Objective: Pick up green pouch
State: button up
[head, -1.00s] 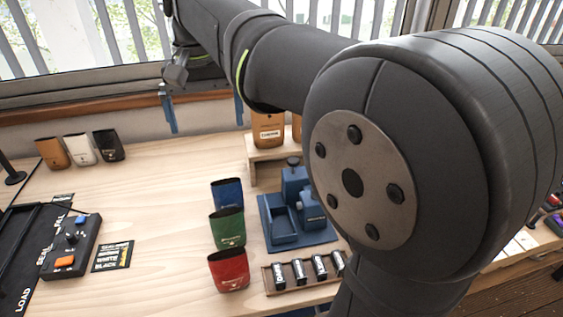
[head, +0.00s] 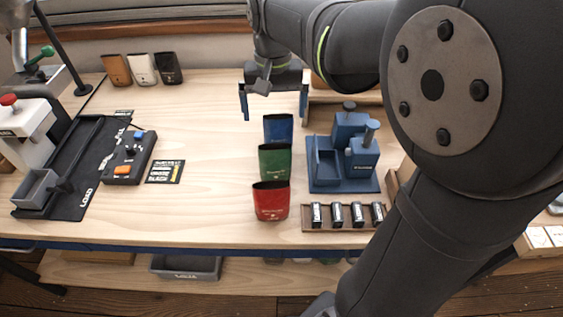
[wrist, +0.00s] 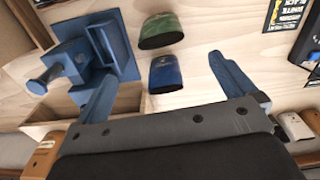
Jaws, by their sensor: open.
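The green pouch (head: 275,162) stands upright on the wooden table in the head view, in a row between the blue pouch (head: 278,128) behind it and the red pouch (head: 271,200) in front. In the wrist view the green pouch (wrist: 161,30) shows beyond the blue pouch (wrist: 166,72). My gripper (head: 274,113) is open and empty, with its blue fingers spread wide, above the table and behind the row. In the wrist view the gripper (wrist: 160,85) has the blue pouch between and beyond its fingers. The red pouch is out of the wrist view.
A blue device on a base (head: 345,155) stands right of the pouches, with a rack of small canisters (head: 345,228) in front of it. Brown, white and black pouches (head: 142,69) stand at back left. A black control box (head: 130,158) and card lie left. Table between is clear.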

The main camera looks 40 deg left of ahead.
aim_at(275, 153)
notch_tip(275, 153, down, 12)
jog(key=shift+f, duration=0.25)
notch_tip(275, 153, down, 5)
jog(key=shift+a+f, duration=0.1)
jog(key=shift+a, duration=0.05)
jog(key=c, duration=0.9)
